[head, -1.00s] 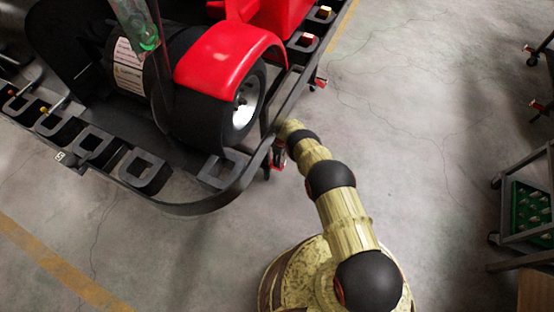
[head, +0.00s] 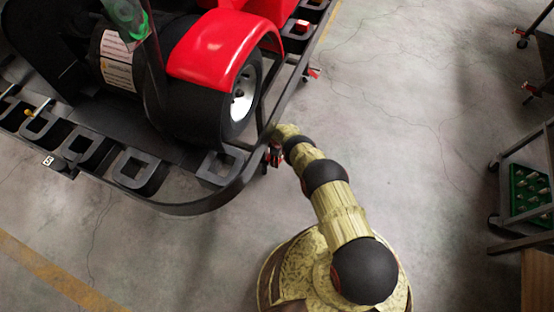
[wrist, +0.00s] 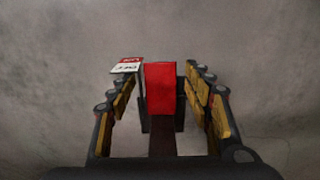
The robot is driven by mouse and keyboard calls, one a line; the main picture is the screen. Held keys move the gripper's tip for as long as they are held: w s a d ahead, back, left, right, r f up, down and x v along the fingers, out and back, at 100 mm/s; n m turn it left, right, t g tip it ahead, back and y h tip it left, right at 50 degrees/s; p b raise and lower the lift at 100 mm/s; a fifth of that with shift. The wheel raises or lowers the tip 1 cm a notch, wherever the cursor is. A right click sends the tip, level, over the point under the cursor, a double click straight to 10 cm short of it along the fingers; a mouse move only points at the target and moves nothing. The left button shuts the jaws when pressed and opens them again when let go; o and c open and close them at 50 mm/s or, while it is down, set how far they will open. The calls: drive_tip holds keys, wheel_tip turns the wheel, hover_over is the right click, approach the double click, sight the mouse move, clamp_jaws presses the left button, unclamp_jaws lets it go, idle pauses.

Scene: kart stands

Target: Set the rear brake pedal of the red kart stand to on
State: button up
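The kart stand's black frame (head: 190,207) carries the red kart (head: 215,50). A red brake pedal (wrist: 160,88) on a dark lever lies between the fingers of my gripper (wrist: 161,84) in the wrist view. A small red and white label plate (wrist: 127,66) with partly readable lettering shows beside the pedal, near the left fingertip. My gripper is open, one finger on each side of the pedal; I cannot tell whether they touch it. In the head view my arm reaches under the stand's near right corner, where red parts (head: 275,154) show and the fingers are mostly hidden.
Another red pedal (head: 313,72) sticks out farther along the stand's right side. Several black holders line the stand's near left edge. A grey trolley with a green crate (head: 529,190) stands at the right. The concrete floor (head: 410,100) between is clear.

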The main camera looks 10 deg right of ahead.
drive_tip(key=shift+c, duration=1.2)
clamp_jaws()
